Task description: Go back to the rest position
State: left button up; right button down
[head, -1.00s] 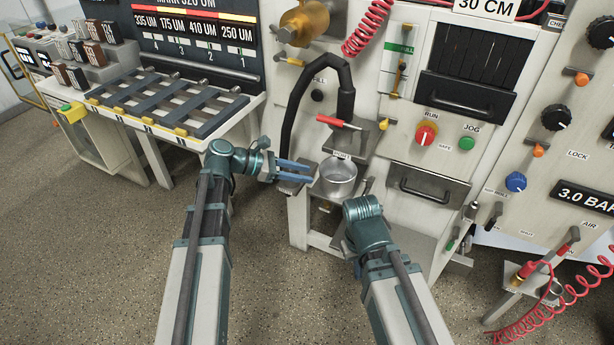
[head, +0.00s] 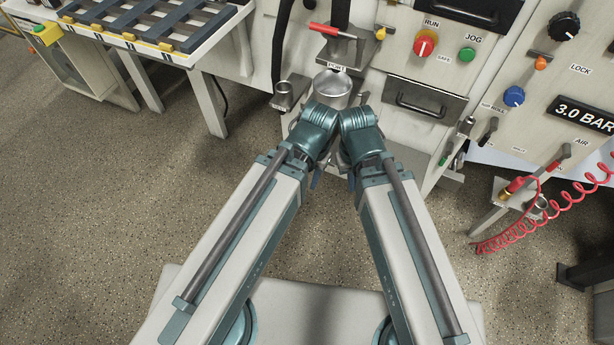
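My two arms reach forward from the bottom and come close together at the wrists, in front of the machine. My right gripper (head: 345,168) is mostly hidden under its wrist, with a small dark blue tip showing. My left gripper (head: 316,180) is also mostly hidden behind its own wrist and forearm, with only a bit of blue finger showing. I cannot tell if either is open or shut. I see no object held, but the fingers are largely covered.
A metal cup (head: 332,86) stands on the machine just beyond my wrists. A small metal holder (head: 285,95) is to its left. A drawer handle (head: 417,106) is to the right. Open floor (head: 110,230) lies left.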

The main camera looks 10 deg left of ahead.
notch_tip(320, 180, up, 17)
jog(key=p, duration=1.7)
jog(key=shift+r, duration=0.15)
